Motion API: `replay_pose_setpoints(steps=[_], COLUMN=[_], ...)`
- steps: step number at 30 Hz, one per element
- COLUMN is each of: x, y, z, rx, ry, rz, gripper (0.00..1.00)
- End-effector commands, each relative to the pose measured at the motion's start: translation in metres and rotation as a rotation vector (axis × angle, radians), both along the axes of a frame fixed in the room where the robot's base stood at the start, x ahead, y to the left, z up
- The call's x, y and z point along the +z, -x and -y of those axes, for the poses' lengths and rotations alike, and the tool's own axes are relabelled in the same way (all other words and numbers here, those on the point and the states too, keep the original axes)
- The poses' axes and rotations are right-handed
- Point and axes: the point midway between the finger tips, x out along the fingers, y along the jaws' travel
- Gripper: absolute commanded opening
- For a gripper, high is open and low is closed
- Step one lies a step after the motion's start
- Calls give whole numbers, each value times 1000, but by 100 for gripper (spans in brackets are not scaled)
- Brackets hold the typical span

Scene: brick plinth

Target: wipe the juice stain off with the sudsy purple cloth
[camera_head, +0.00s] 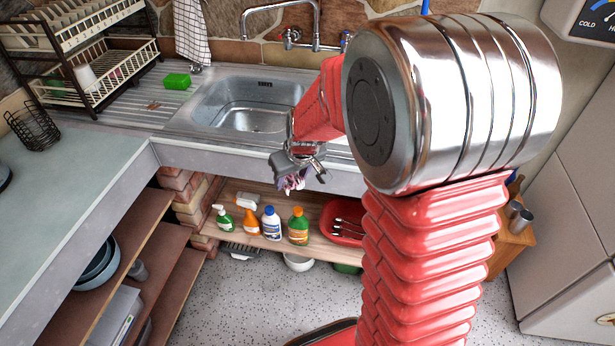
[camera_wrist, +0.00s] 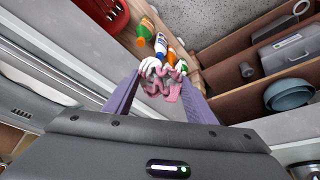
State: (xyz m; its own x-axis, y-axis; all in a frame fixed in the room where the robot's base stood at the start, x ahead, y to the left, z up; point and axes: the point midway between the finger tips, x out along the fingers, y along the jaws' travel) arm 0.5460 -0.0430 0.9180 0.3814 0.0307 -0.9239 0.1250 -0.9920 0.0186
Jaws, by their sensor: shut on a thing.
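My gripper (camera_head: 300,172) is shut on the cloth (camera_head: 290,184), a crumpled purple-pink bundle with white patches like suds. The gripper hangs in front of the sink counter's front edge, above the lower shelf. In the wrist view the cloth (camera_wrist: 160,80) sits between the two purple-grey fingertips. A small brown-orange patch (camera_head: 153,105), which looks like the juice stain, lies on the ribbed drainboard left of the sink basin. The gripper and cloth are to the right of this patch and nearer to me, apart from it.
A green sponge (camera_head: 177,80) lies behind the patch. A dish rack (camera_head: 85,70) stands at the back left, and a black wire basket (camera_head: 32,128) on the left counter. The sink basin (camera_head: 245,105) is empty. Several bottles (camera_head: 271,222) and a red tray (camera_head: 340,218) stand on the lower shelf.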

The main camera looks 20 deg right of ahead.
Motion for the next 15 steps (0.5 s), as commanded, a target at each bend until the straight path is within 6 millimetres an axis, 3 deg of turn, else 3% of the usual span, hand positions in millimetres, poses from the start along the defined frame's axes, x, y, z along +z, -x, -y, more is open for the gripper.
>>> replay_pose_setpoints(steps=[9, 15], x=[-2, -2], y=[-19, -22], z=[-38, -46], rx=[-99, -130], ry=[1, -1], rz=[1, 0], gripper=[32, 32])
